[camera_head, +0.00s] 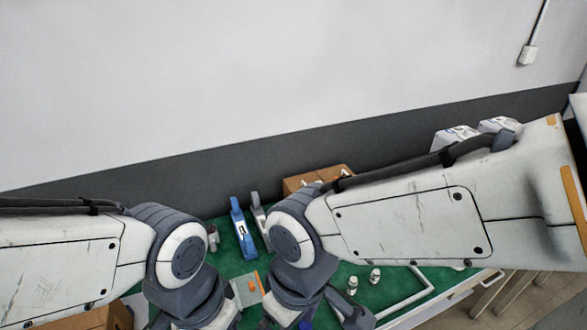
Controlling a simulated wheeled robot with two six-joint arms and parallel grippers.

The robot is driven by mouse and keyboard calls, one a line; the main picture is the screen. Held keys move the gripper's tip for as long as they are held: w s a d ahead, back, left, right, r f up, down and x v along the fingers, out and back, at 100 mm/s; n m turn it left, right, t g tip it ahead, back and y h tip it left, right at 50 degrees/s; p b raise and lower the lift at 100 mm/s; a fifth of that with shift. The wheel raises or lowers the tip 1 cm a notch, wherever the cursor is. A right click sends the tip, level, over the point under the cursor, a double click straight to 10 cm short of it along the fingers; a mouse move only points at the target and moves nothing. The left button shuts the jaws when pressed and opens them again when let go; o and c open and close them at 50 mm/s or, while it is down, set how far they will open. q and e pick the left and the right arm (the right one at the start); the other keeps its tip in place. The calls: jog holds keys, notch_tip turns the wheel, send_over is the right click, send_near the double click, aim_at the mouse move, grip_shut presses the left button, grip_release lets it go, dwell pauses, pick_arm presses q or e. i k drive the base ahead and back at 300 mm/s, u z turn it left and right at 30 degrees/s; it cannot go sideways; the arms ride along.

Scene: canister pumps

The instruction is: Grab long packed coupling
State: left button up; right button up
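No object can be surely identified as the long packed coupling in the head view. A long blue item with a white label (242,230) stands on the green table top, between my two arms. A similar grey item (259,216) is just right of it, partly hidden by my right arm. My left arm comes in from the left, and its gripper is below the bottom edge of the picture. My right arm reaches down right of the blue item. A dark part beside its wrist shows at the bottom edge, but its fingertips are not visible.
The green table top (228,262) backs onto a wall. A cardboard box (318,178) stands behind my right arm, and another (95,319) is at bottom left. Two small fittings (352,285) (375,275) stand near a white pipe frame (410,296). A grey-and-orange item (247,289) lies between my wrists.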

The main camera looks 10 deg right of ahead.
aim_at(352, 284)
jog(key=k, duration=1.1)
jog(key=z, duration=0.75)
jog(key=i, duration=1.3)
jog(key=u, duration=0.35)
